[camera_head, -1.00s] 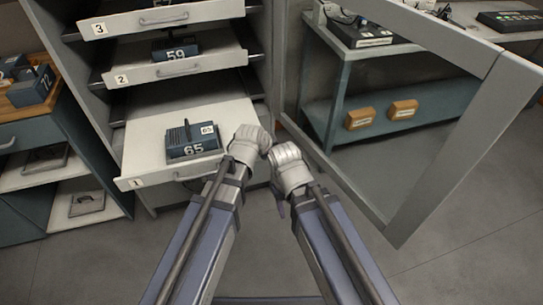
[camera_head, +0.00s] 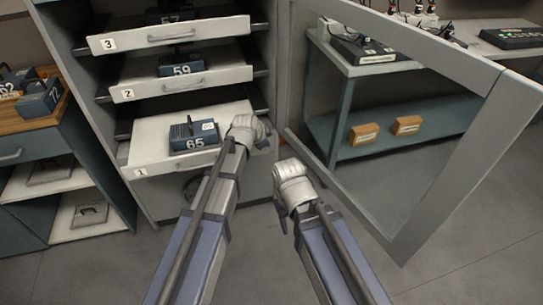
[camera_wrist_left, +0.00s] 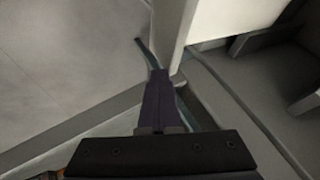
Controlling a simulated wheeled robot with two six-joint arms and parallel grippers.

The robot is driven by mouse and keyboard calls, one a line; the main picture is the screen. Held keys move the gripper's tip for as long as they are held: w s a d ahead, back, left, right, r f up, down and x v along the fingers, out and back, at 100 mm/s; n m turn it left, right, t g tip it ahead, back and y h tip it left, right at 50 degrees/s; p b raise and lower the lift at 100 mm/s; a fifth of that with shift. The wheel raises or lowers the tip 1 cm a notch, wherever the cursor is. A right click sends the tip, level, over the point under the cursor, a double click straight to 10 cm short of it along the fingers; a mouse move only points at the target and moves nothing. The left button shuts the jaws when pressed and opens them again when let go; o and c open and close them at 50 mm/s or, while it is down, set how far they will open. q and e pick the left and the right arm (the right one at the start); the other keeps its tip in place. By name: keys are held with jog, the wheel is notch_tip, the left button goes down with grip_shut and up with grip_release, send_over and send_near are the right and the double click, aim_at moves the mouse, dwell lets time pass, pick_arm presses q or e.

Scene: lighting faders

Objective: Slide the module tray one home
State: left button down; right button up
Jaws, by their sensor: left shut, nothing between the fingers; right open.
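My left gripper (camera_wrist_left: 158,78) is shut and empty. In the head view its wrist is at the tray's right front corner and hides that corner and the fingers. In the left wrist view the fingertips are close to a pale panel edge; I cannot tell whether they touch. My right gripper (camera_head: 282,220) is open, lower right of the tray and apart from it.
Tray two (camera_head: 130,82) with module 59 (camera_head: 181,70) and tray three (camera_head: 125,40) are above, both sticking out. The open cabinet door (camera_head: 450,165) stands close on the right. A bench with two orange boxes (camera_head: 363,133) is behind it. A side cabinet (camera_head: 30,148) is at left.

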pick_arm(q)
jog(key=w+a, duration=0.2)
jog(key=w, duration=0.5)
jog(key=w+a, duration=0.2)
jog(key=w, duration=0.5)
jog(key=w+a, duration=0.2)
jog(key=w, duration=0.5)
jog(key=shift+w+a, duration=0.1)
jog(key=shift+w, duration=0.25)
jog(key=shift+w+r, duration=0.1)
jog(key=s, duration=0.2)
jog(key=s+d, duration=0.1)
jog(key=s, duration=0.1)
jog(key=shift+s+d, duration=0.15)
jog(key=shift+s, duration=0.15)
jog(key=p+v, duration=0.8)
jog(key=v, duration=0.2)
pick_arm(e)
notch_tip(320, 180, up, 8)
jog(key=shift+a, duration=0.45)
jog(key=shift+s, duration=0.1)
